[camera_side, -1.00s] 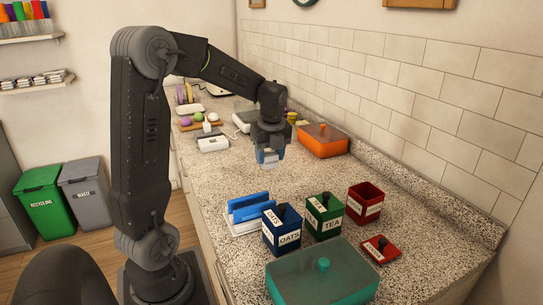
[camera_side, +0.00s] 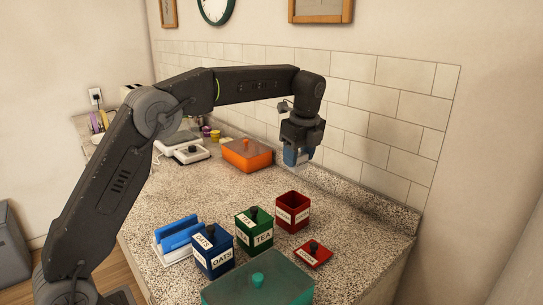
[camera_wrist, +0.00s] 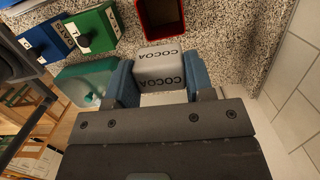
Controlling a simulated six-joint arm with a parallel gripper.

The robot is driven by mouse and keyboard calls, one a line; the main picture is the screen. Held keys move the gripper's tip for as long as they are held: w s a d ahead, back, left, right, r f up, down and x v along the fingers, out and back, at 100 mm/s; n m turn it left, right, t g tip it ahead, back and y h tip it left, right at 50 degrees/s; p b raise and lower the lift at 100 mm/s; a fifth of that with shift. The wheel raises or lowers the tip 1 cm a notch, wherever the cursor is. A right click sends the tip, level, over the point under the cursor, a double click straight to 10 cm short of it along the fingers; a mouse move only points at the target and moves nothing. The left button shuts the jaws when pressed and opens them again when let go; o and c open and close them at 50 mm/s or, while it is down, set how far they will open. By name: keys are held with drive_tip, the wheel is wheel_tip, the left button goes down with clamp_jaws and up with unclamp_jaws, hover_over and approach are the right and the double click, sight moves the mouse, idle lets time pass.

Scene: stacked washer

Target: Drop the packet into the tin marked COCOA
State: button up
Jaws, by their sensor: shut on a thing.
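My gripper (camera_side: 298,152) is raised above the counter, behind the red tin in the side view. In the wrist view its blue fingers (camera_wrist: 160,80) are shut on a white packet (camera_wrist: 160,68) printed COCOA. In the side view the fingers hide most of the packet. The red tin (camera_side: 292,214) stands open on the counter; its label is too small to read surely. It also shows in the wrist view (camera_wrist: 147,26), just beyond the packet. A red lid (camera_side: 305,260) with a dark knob and a COCOA label lies flat beside the tin.
A green TEA tin (camera_side: 264,239) and a blue OATS tin (camera_side: 219,262) stand left of the red tin, lids on. A teal box (camera_side: 235,292) is in front. A blue rack (camera_side: 180,232) stands at left, an orange box (camera_side: 247,155) behind. The tiled wall is close at right.

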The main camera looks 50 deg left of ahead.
drive_tip(key=shift+d+f, duration=0.3)
drive_tip(key=shift+f, duration=0.1)
drive_tip(key=shift+a+f, duration=0.1)
drive_tip(key=shift+f, duration=2.45)
drive_tip(key=o, duration=1)
drive_tip(key=shift+r, duration=0.1)
wheel_tip(320, 180, up, 14)
drive_tip(key=f, duration=0.1)
hover_over(300, 170)
drive_tip(key=d, duration=0.1)
drive_tip(key=shift+w+r, duration=0.25)
drive_tip(key=shift+w, duration=0.15)
